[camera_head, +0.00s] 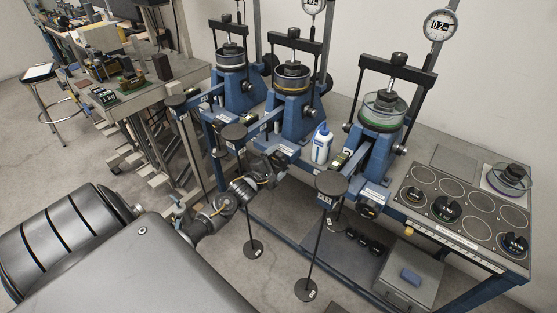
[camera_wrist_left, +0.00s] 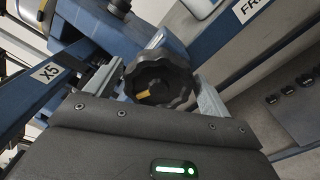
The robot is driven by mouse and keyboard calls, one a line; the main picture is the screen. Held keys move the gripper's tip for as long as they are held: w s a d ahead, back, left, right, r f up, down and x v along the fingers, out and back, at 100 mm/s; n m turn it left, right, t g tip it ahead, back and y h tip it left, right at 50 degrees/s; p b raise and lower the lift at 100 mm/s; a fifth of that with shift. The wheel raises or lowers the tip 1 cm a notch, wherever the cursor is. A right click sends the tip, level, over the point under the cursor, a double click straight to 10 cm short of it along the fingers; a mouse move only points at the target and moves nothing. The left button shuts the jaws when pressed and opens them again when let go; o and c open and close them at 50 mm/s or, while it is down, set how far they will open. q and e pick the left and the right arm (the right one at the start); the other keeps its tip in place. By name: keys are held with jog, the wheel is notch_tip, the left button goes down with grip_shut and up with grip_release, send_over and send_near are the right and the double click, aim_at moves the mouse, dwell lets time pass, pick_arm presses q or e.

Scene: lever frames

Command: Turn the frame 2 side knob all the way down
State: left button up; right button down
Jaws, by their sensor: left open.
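The middle blue lever frame (camera_head: 293,117) stands on the bench, between two similar frames. My left gripper (camera_head: 277,163) is at the front of this frame, below its bench edge. In the left wrist view a black lobed knob (camera_wrist_left: 160,78) with a yellow mark on its lower left face sits between the two open fingers of my left gripper (camera_wrist_left: 156,88). The fingers are on either side of the knob; whether they touch it cannot be told. In the head view the gripper mostly hides this knob. My right gripper is not in view.
A white-blue bottle (camera_head: 321,145) stands on the bench right of the middle frame. Hanging rods with round black discs (camera_head: 331,184) are close to the gripper on both sides. The right frame (camera_head: 378,147) has its own black knob (camera_head: 370,211). A weight tray (camera_head: 463,205) lies farther right.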

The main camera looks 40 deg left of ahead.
pick_arm(q)
jog(key=shift+s, duration=0.1)
jog(key=shift+s+r+p, duration=0.15)
jog(key=shift+s+p, duration=0.15)
jog(key=shift+p, duration=0.1)
jog(key=s+p, duration=0.2)
jog(key=s, duration=0.2)
jog(key=shift+s+p, duration=0.1)
jog(key=shift+p, duration=0.3)
jog(key=shift+s, duration=0.5)
jog(key=shift+f, duration=0.25)
